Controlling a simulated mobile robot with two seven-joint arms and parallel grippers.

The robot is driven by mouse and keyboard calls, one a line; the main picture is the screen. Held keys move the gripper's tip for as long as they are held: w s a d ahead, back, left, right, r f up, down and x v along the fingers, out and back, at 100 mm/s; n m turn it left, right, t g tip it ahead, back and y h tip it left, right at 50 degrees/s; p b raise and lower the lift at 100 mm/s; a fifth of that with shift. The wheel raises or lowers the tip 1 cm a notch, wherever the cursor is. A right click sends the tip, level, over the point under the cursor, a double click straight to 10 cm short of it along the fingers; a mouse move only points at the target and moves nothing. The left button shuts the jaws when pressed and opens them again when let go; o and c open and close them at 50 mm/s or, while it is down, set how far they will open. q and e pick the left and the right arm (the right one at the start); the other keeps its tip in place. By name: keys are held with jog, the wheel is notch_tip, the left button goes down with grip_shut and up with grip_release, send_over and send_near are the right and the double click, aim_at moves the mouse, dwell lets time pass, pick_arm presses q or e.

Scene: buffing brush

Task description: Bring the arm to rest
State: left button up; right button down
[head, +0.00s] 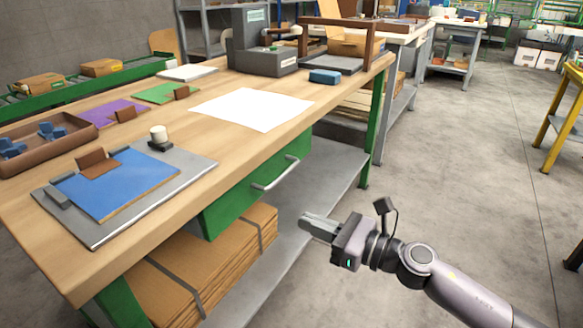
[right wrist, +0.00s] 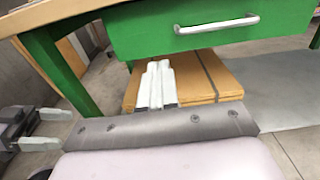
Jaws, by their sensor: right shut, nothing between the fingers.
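My right gripper (head: 308,225) hangs in the air in front of the workbench's (head: 225,165) drawer side, above the concrete floor. It is shut and empty. In the right wrist view its two pale fingers (right wrist: 157,84) lie side by side, seen against the cardboard stack under the bench. My left arm does not show in the head view. At the left edge of the right wrist view my left gripper (right wrist: 62,128) shows, its two pale fingers apart with nothing seen between them.
A green drawer (head: 255,185) with a metal handle and a lower shelf (head: 325,165) are close to my right gripper. Flat cardboard (head: 205,270) is stacked below. A grey board with a blue panel (head: 115,185) lies on the bench. Open floor (head: 460,190) stretches right.

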jog(key=s+d+f+n+t+h, duration=0.15)
jog(key=s+f+n+h, duration=0.35)
jog(key=n, duration=0.5)
jog(key=s+d+f+n+h, duration=0.2)
jog(key=s+d+f+n, duration=0.1)
jog(key=s+n, duration=0.6)
jog(key=s+d+f+n+t+h, duration=0.1)
jog(key=s+d+f+n+h, duration=0.3)
jog(key=n, duration=0.6)
pick_arm(q)
jog(key=s+a+r+y+p, duration=0.1)
jog(key=a+r+p, duration=0.2)
jog(key=r+p, duration=0.4)
jog(key=s+a+r+n+g+y+p, duration=0.1)
jog(key=r+p, duration=0.6)
jog(key=p, duration=1.2)
jog(key=shift+s+a+r, duration=0.15)
jog(key=shift+s+a, duration=0.5)
jog(key=shift+a, duration=0.45)
pick_arm(e)
jog(key=s+d+r+m+g+h, duration=0.1)
jog(key=s+d+r, duration=0.1)
jog(key=r, duration=0.5)
jog(key=s+d+r+g, duration=0.1)
jog(key=s+d+r, duration=0.2)
jog(key=r, duration=0.3)
jog(key=shift+s+d+r+m+h, duration=0.15)
jog(key=shift+r+m+h, duration=0.2)
jog(key=shift+m+h, duration=0.05)
